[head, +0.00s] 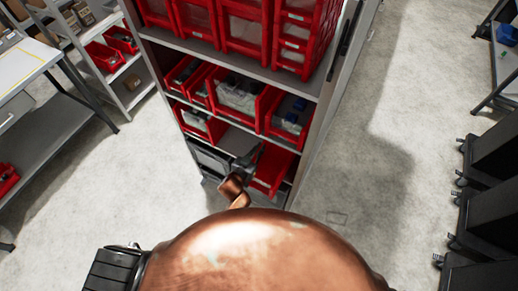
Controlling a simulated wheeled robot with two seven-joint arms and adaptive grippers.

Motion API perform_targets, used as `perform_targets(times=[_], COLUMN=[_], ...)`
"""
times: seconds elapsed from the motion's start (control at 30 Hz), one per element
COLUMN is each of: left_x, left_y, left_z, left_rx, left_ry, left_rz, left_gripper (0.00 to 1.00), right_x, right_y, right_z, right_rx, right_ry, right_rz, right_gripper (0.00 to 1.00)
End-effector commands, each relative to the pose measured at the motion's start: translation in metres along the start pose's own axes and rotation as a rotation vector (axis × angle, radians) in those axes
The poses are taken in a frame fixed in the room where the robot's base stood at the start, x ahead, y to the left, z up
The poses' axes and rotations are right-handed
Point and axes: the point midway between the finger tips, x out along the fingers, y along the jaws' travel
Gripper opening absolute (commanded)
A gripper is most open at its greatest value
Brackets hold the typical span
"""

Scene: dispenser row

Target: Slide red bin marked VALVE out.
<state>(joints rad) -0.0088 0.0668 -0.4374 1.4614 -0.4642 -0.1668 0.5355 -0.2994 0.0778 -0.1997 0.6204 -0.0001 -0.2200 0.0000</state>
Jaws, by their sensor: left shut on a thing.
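A red bin (271,168) sits low in the shelf unit, at the right end of the row below the open bins. It appears to stick out from its shelf towards me. I cannot read its label at this size, so the word VALVE cannot be made out. My left gripper (254,156) is at the bin's left side, shut on the bin's edge as far as I can see. My own arm hides part of the contact. My right gripper is not in view.
Above are a row of open red bins (238,98) and stacked red drawers (243,24). A grey bin (210,160) stands left of my gripper. A workbench (45,122) is at left, black wheeled cabinets (495,150) at right. The floor (375,170) between is clear.

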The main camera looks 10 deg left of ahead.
Motion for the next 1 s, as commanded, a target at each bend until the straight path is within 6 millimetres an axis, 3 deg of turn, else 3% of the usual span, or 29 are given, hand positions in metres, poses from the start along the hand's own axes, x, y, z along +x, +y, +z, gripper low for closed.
perform_targets(times=[0.33,0.67,0.83,1.0], left_x=[0.0,-0.003,-0.023,-0.059], left_y=[0.001,-0.001,-0.001,-0.001], left_z=[0.0,0.0,0.001,0.002], left_rx=[-0.001,-0.001,-0.001,-0.001], left_ry=[0.0,0.0,-0.001,-0.002], left_rz=[0.001,-0.002,-0.002,-0.002], left_gripper=[0.27,0.28,0.28,0.28], right_x=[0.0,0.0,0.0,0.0], right_y=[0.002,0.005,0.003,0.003], right_z=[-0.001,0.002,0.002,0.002], right_rx=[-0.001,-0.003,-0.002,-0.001], right_ry=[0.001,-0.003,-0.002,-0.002], right_rz=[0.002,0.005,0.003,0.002], right_gripper=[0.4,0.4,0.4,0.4])
